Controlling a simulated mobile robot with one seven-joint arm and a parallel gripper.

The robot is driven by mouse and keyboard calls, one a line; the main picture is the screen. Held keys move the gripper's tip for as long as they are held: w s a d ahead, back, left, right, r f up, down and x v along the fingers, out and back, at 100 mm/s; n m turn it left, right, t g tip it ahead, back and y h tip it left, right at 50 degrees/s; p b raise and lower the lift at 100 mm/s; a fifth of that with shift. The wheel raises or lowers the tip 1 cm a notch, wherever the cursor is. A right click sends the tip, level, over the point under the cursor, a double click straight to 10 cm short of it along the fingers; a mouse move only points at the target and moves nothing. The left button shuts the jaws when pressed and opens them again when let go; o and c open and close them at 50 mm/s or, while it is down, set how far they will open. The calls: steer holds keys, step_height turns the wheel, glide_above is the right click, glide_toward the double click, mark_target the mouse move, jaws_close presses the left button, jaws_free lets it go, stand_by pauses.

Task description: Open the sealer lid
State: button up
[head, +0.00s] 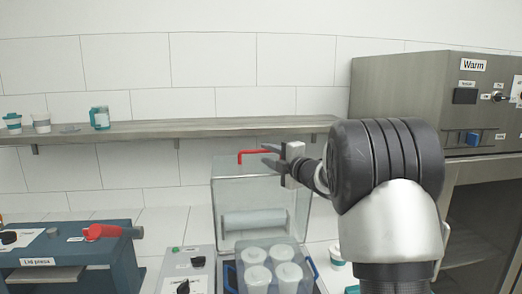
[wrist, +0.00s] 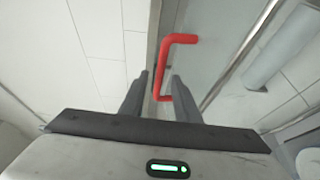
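The sealer's clear lid (head: 232,190) stands raised, near upright, in the middle of the head view, with a pale roller (head: 252,221) behind or inside it. Its red handle (head: 254,153) sticks out at the lid's upper edge. The handle also shows in the wrist view (wrist: 166,62), with its lower end between my fingers. My gripper (head: 268,156) is at the handle. In the wrist view my fingers (wrist: 161,82) are apart, with gaps beside the red bar, so it is open around the handle and not closed on it.
Several white-lidded cups (head: 270,268) sit in a blue-handled tray below the lid. A control box (head: 188,262) and a blue lid press (head: 75,262) stand to the left. A steel warmer (head: 400,85) stands at right. A wall shelf (head: 170,130) runs behind.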

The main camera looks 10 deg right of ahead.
mark_target(262, 152)
steer(key=shift+x, duration=2.4)
jaws_close()
